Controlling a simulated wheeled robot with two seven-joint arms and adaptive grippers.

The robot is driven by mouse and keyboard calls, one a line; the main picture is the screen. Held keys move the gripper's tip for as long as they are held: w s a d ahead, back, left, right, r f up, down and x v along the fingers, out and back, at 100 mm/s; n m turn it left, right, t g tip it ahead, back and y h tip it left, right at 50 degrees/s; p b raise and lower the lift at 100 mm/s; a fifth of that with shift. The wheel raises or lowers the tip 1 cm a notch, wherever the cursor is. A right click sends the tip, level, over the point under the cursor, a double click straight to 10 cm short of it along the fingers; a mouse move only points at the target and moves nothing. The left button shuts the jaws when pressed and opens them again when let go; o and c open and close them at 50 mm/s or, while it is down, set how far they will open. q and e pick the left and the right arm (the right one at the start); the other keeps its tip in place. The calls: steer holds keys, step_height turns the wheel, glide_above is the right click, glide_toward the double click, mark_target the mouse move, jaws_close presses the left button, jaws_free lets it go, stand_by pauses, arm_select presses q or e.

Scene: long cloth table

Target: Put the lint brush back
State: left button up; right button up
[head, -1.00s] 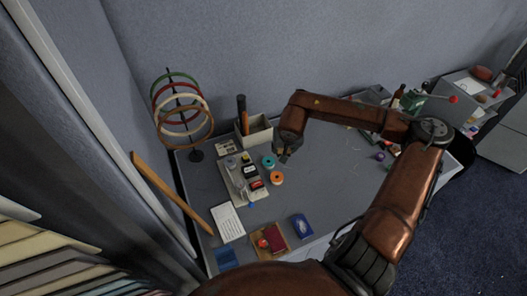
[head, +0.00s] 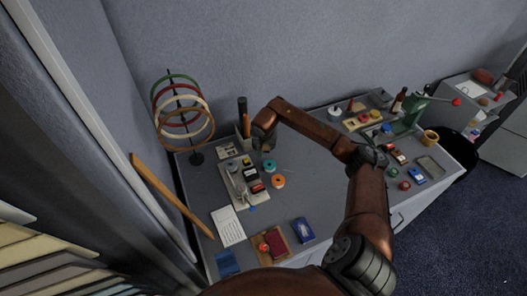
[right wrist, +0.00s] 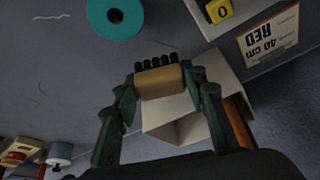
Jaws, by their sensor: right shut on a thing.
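My right gripper (head: 263,142) is at the back of the table, in front of the pale box. In the right wrist view its two green fingers (right wrist: 160,84) are shut on a tan block with a row of dark knobs or bristles, which looks like the lint brush (right wrist: 158,86). The brush overlaps the near edge of the open pale box (right wrist: 172,131) in that view; I cannot tell its height over it. In the head view, the gripper hides most of the box. A dark-handled tool (head: 243,107) stands upright at the box. My left gripper is not in view.
A teal spool (head: 269,166) and an orange spool (head: 278,182) stand close in front of the gripper. A grey tray (head: 239,190) with small items lies to the left. A ring stand (head: 196,158) is at the back left.

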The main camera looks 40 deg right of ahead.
mark_target(263, 150)
steer(key=shift+w+f, duration=0.15)
steer(key=shift+f, duration=1.55)
steer(key=shift+f, duration=0.15)
steer(key=o, duration=1.1)
steer(key=shift+r, duration=0.25)
steer(key=v, duration=1.1)
steer(key=shift+r+p, duration=0.35)
steer(key=shift+r, duration=0.05)
